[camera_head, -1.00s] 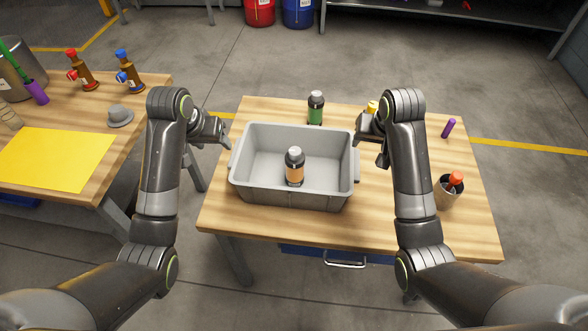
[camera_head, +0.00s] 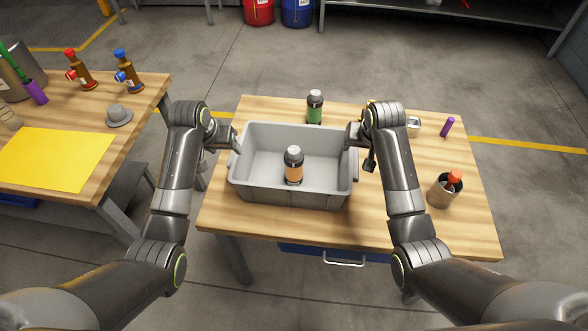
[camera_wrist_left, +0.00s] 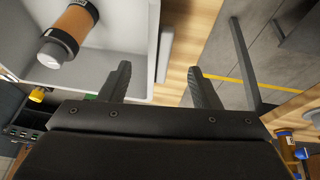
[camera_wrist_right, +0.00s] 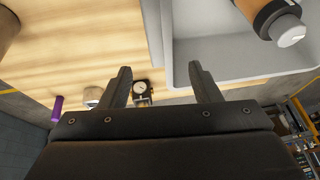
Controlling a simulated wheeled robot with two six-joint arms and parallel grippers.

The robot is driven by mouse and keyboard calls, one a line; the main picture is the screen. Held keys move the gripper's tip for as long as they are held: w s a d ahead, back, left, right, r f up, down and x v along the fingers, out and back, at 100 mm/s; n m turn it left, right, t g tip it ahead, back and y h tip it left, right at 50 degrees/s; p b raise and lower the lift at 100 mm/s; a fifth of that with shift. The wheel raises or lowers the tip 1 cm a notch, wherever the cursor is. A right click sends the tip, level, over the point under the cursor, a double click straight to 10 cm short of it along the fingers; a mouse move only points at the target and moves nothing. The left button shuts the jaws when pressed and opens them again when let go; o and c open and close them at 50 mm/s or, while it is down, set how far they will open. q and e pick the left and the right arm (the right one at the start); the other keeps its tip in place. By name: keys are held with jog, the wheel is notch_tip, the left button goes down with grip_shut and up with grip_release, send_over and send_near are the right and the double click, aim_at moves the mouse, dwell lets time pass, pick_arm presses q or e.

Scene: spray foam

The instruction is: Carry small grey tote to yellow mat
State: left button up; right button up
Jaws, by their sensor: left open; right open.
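The small grey tote (camera_head: 285,195) stands on the right-hand wooden table, with an orange-labelled bottle (camera_head: 294,168) upright inside it. The yellow mat (camera_head: 55,158) lies flat on the left-hand table. My left gripper (camera_head: 236,147) is open at the tote's left end; in the left wrist view the tote's end wall and handle (camera_wrist_left: 166,54) lie between the finger directions. My right gripper (camera_head: 362,150) is open at the right end; in the right wrist view the tote wall (camera_wrist_right: 160,40) lies between the finger directions. I cannot tell whether either gripper touches it.
A green-labelled bottle (camera_head: 315,106) stands behind the tote. A cup with an orange-topped item (camera_head: 444,192) and a purple marker (camera_head: 447,127) are at the right. A floor gap separates the tables.

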aim_at(234, 157)
pick_arm(q)
jog(key=x, duration=0.9)
jog(key=shift+w+d+f, duration=0.1)
jog(key=shift+f, duration=0.1)
pick_arm(e)
jog(key=x, duration=0.9)
jog(key=shift+w+f, duration=0.15)
jog(key=shift+f, duration=0.05)
pick_arm(q)
grip_shut()
pick_arm(e)
grip_shut()
